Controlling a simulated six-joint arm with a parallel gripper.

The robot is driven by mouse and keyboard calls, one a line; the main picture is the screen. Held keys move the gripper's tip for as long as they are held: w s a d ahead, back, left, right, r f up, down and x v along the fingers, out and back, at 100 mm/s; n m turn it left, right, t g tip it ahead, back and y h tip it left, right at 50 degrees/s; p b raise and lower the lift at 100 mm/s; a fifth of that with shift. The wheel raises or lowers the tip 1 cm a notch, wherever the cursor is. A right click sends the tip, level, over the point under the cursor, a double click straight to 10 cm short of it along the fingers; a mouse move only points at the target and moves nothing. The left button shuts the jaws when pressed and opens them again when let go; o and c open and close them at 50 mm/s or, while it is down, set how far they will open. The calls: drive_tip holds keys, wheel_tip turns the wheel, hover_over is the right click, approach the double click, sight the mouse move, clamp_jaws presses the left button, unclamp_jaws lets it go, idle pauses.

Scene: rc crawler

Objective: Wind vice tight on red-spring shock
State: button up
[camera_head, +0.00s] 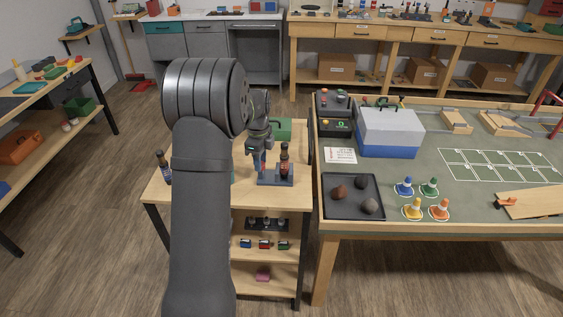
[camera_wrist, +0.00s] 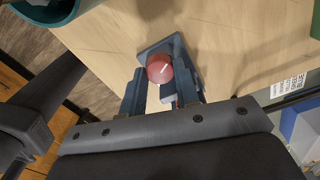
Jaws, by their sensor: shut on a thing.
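The red-spring shock (camera_head: 284,160) stands upright at the blue-grey vice (camera_head: 283,181) on the small wooden bench. My gripper (camera_head: 258,165) points down just left of the shock, over the left part of the vice. In the wrist view my gripper (camera_wrist: 160,85) has its fingers on either side of a round red knob (camera_wrist: 159,69) with a white mark, and is shut on it. The vice body (camera_wrist: 155,47) shows partly behind the fingers there. I cannot make out the shock in the wrist view, and the vice's jaws are too small to judge.
A dark bottle-like item (camera_head: 162,165) stands at the bench's left. A green box (camera_head: 283,128) is behind the vice. The large table (camera_head: 455,222) at right holds a toolbox (camera_head: 390,133), a rock tray (camera_head: 330,214) and several cones. Some bench top is bare in front of the vice.

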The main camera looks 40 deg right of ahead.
drive_tip(key=shift+m, duration=1.5)
drive_tip(key=m, duration=0.3)
drive_tip(key=o, duration=1)
drive_tip(key=shift+o, duration=0.2)
drive_tip(key=shift+r, duration=3.05)
